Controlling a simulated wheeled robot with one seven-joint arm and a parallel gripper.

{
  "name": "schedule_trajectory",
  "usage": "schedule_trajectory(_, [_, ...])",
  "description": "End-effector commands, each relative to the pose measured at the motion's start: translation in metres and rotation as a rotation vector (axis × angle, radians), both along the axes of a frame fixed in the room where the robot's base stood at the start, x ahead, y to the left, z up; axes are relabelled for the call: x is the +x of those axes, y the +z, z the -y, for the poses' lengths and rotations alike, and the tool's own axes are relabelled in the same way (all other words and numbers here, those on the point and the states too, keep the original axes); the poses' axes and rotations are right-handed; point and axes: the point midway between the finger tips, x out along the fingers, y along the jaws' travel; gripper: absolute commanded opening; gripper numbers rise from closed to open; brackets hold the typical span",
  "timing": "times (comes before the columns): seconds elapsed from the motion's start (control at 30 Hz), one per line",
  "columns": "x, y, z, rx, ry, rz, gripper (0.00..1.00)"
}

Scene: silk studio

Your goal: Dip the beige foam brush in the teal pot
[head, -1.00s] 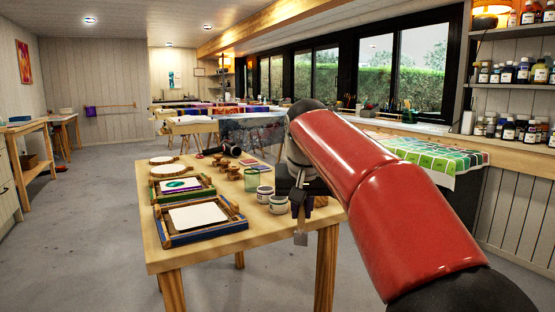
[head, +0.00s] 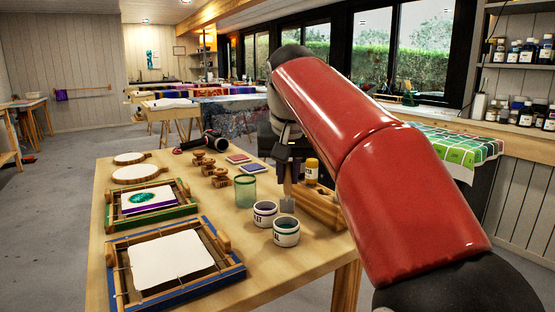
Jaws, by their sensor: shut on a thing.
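My gripper (head: 289,172) points down over the right part of the wooden table and is shut on the foam brush (head: 287,205). The brush hangs upright with its pale greyish-beige foam end down. Its handle is mostly hidden by the gripper. A white pot with dark greenish contents and a teal-looking label (head: 286,238) stands just below the foam end in the picture; it seems to be the teal pot. A second white pot (head: 264,219) with a darker label stands to its left and behind. I cannot tell the exact gap between foam and pot rim.
The wooden table (head: 255,272) also holds a green glass (head: 245,191), a yellow-labelled bottle (head: 312,172), a wooden block (head: 322,209), carved stamps (head: 219,181), a blue frame (head: 177,265) and a green frame (head: 152,205). Bare tabletop lies in front of the pots.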

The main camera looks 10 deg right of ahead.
Motion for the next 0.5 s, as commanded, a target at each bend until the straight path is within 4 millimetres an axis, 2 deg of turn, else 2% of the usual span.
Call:
schedule_trajectory(0.27, [0.0, -0.006, 0.0, 0.0, 0.0, 0.001, 0.01])
schedule_trajectory(0.5, [0.0, -0.022, 0.0, 0.001, -0.002, 0.001, 0.01])
